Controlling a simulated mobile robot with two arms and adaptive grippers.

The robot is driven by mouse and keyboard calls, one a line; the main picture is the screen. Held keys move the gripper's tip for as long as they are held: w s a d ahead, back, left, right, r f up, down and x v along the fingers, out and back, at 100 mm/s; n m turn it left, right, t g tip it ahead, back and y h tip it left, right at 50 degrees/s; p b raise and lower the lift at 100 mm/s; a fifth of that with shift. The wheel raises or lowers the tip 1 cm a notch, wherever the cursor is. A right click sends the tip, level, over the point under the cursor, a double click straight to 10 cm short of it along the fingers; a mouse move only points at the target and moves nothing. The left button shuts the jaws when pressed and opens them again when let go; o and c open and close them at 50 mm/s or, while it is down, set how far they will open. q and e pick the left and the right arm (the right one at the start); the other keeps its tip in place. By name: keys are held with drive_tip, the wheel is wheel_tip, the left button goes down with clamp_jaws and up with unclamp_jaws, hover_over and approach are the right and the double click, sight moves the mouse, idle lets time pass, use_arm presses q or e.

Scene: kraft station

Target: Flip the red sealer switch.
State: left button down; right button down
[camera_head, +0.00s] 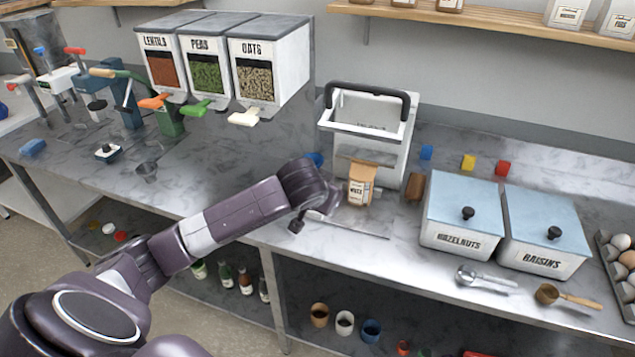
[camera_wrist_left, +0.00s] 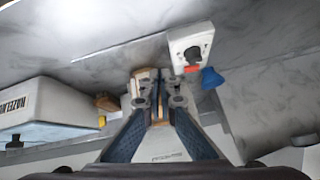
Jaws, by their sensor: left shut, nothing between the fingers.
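A white box with a black knob and a red switch (camera_wrist_left: 193,69) shows in the wrist view, just right of the fingertips. In the head view my left arm hides the red switch. My left gripper (camera_wrist_left: 160,90) is shut and empty, apart from the switch. In the head view the gripper (camera_head: 326,203) is low over the counter, its fingers partly hidden by the wrist. The white sealer frame with a black handle (camera_head: 405,108) stands behind it. A tan paper bag (camera_head: 361,184) stands upright in front of the sealer, close by the fingers. My right gripper is not in view.
A blue object (camera_wrist_left: 211,77) lies beside the switch box. The hazelnuts bin (camera_head: 463,215) and raisins bin (camera_head: 545,230) stand to the right. Dispensers (camera_head: 270,50) hang at the back left. A thin rod (camera_head: 348,228) lies near the counter's front edge.

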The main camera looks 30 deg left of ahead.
use_arm(q)
drive_tip(key=w+a+r+n+y, duration=0.1)
drive_tip(key=w+a+r+n, duration=0.15)
drive_tip(key=a+r, duration=0.35)
drive_tip(key=shift+m, duration=0.35)
drive_tip(key=x, duration=0.3)
drive_tip(key=p+x, duration=0.1)
drive_tip(key=x, duration=0.2)
drive_tip(key=w+r+p+x, duration=0.1)
drive_tip(key=x, duration=0.2)
drive_tip(key=shift+w+a+f, duration=0.1)
drive_tip(key=shift+a+f, duration=0.05)
drive_tip(key=shift+a, duration=0.05)
drive_tip(key=f, duration=0.1)
drive_tip(key=f+p, duration=0.1)
drive_tip(key=f, duration=0.1)
drive_tip(key=shift+w+a+f+t+p, duration=0.15)
drive_tip(key=shift+w+a+t+p, duration=0.05)
drive_tip(key=shift+a+t+p, duration=0.1)
drive_tip(key=shift+a+f, duration=0.1)
drive_tip(key=shift+f, duration=0.6)
